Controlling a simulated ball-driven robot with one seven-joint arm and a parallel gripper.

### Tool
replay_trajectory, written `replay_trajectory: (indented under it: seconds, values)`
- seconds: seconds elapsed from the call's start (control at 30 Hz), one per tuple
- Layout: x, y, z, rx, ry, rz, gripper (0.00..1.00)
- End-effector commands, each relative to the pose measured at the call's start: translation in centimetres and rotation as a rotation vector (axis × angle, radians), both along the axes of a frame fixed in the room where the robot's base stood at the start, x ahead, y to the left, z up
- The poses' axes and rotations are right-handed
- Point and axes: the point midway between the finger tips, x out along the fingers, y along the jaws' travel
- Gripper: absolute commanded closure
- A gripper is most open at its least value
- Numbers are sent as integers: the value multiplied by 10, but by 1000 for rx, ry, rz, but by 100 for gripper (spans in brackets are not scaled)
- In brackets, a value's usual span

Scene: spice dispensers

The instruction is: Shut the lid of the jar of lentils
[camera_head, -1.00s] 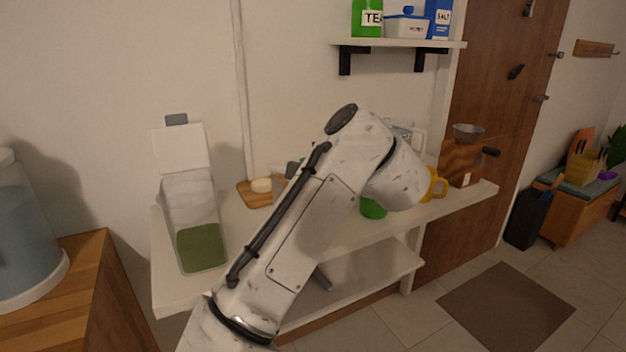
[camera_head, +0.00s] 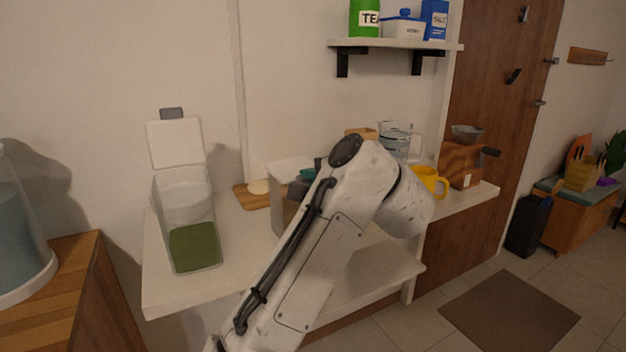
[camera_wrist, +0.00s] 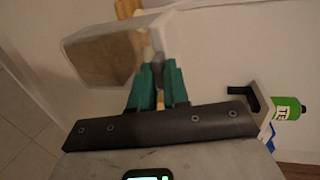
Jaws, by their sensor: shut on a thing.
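A clear jar with brownish grey contents (camera_head: 279,208) stands on the white table behind my arm, probably the jar of lentils; no label shows. Its pale lid (camera_head: 288,167) lies across or close over its top; whether it sits flush I cannot tell. In the wrist view the jar (camera_wrist: 100,60) appears tilted, just beyond my fingers. My gripper (camera_wrist: 152,68) has teal fingers close together at the lid's edge, shut on what looks like the lid. In the head view my gripper (camera_head: 306,178) is mostly hidden by my arm.
A clear jar with green contents (camera_head: 194,247) stands at left, its lid (camera_head: 175,143) upright. A wooden board (camera_head: 250,200), yellow mug (camera_head: 430,182), glass pitcher (camera_head: 397,140) and wooden grinder (camera_head: 462,165) share the table. A shelf (camera_head: 395,44) hangs above.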

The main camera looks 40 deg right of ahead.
Motion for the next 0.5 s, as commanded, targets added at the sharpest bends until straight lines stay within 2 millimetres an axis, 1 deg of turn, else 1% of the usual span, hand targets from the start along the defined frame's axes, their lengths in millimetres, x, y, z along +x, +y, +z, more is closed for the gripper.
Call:
replay_trajectory:
  seconds: [0.03,0.1,0.13,0.33,0.37,0.5]
  values:
    - [-1,-1,-11,7,27,0,100]
    - [0,-1,-11,8,27,1,100]
    - [0,-1,-11,7,28,1,84]
    - [0,-1,-11,7,25,0,65]
    - [0,-1,-10,7,24,0,63]
    - [0,-1,-9,6,21,0,63]
